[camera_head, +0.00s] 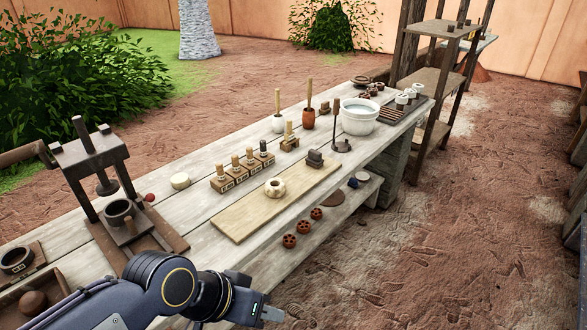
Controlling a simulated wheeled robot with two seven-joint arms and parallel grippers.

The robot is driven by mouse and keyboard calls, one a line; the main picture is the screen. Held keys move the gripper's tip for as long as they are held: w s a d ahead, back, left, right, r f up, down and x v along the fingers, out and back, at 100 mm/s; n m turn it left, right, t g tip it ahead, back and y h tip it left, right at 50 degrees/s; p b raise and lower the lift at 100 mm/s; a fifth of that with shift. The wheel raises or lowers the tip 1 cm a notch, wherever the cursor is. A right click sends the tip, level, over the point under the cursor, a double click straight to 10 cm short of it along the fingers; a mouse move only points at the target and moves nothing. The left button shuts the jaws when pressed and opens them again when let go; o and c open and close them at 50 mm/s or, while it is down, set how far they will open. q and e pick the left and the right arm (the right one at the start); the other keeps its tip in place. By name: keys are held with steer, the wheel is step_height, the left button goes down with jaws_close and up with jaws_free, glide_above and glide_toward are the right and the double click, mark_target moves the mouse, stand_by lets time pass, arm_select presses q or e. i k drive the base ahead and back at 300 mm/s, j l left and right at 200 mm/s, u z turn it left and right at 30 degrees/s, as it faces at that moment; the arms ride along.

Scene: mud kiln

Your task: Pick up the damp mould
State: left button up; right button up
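I cannot tell for certain which object is the damp mould. A pale, round, lumpy piece with a dark hole (274,187) sits on the light wooden board (238,217) in the middle of the bench. A dark round cup-like piece (118,211) stands in the wooden screw press (90,160) at the left. Another dark ring-shaped piece (17,260) lies at the far left edge. My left gripper (271,314) is at the bottom of the view, in front of the bench and touching none of these. Its finger opening is not clear. My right gripper is not in view.
Perforated clay pieces (290,240) sit on a lower shelf. Open dirt floor (460,240) lies to the right.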

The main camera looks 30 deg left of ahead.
mark_target(274, 187)
steer(key=i+u, duration=0.2)
steer(key=i, duration=0.3)
steer(key=i+l+u, duration=0.2)
steer(key=i, duration=0.3)
steer(key=i+u, duration=0.2)
steer(key=u, duration=0.2)
steer(key=i+u, duration=0.2)
steer(key=u, duration=0.2)
steer(key=i+l+u, duration=0.15)
steer(key=u, duration=0.2)
steer(key=i+l+u, duration=0.15)
steer(key=u, duration=0.25)
steer(key=i+l+u, duration=0.15)
steer(key=u, duration=0.15)
steer(key=i+l+u, duration=0.15)
steer(key=u, duration=0.15)
